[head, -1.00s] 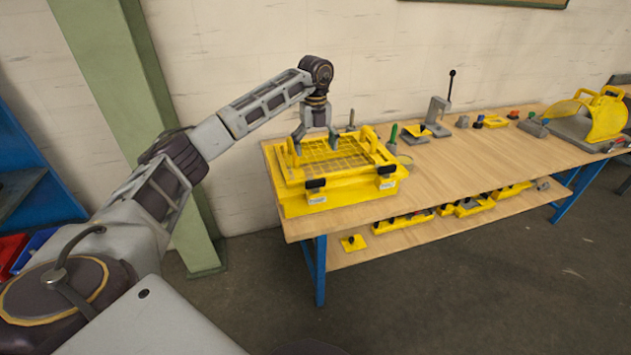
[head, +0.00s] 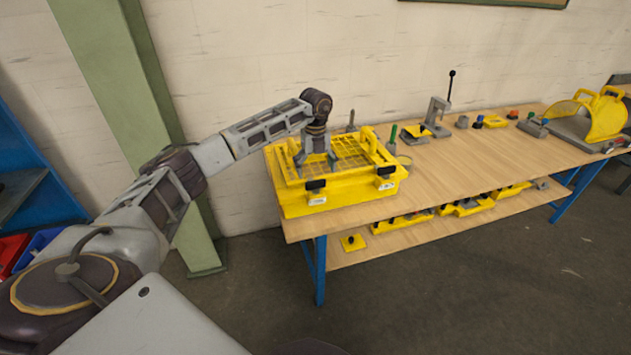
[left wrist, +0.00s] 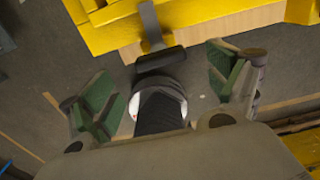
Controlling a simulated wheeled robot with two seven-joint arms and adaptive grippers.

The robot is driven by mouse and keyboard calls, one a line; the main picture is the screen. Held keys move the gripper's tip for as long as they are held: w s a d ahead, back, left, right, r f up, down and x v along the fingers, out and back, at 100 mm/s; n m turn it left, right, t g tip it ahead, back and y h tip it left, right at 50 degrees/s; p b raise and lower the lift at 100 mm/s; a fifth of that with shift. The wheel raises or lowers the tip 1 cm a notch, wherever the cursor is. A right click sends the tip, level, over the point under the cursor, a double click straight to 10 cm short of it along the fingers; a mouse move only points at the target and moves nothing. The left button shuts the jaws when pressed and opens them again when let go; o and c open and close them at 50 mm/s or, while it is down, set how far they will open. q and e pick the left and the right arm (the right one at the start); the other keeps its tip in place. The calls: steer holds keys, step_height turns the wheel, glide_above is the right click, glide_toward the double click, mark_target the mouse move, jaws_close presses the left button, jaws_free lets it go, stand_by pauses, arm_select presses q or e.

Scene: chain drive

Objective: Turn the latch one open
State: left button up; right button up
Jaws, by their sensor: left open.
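A yellow box (head: 350,190) with a grid top stands on the left end of the bench. Two latches with black grips are on its front side, a left latch (head: 316,184) and a right latch (head: 386,171). I cannot tell by label which is latch one. My left gripper (head: 317,163) is open and points down, just above and behind the left latch in the head view. In the left wrist view, a black-gripped latch (left wrist: 160,60) with a grey stem lies ahead, between the lines of the green-padded fingers (left wrist: 165,90), apparently untouched. My right gripper is not in view.
The wooden bench (head: 470,170) has free room right of the box. A green-handled tool (head: 393,135), a lever press (head: 437,112) and a yellow guard (head: 603,112) stand farther right. Yellow parts lie on the lower shelf (head: 365,250). A wall is behind.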

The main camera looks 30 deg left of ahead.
mark_target(316, 181)
arm_select(q)
steer(key=shift+f+p, duration=0.35)
steer(key=shift+f, duration=2.6)
steer(key=c, duration=1)
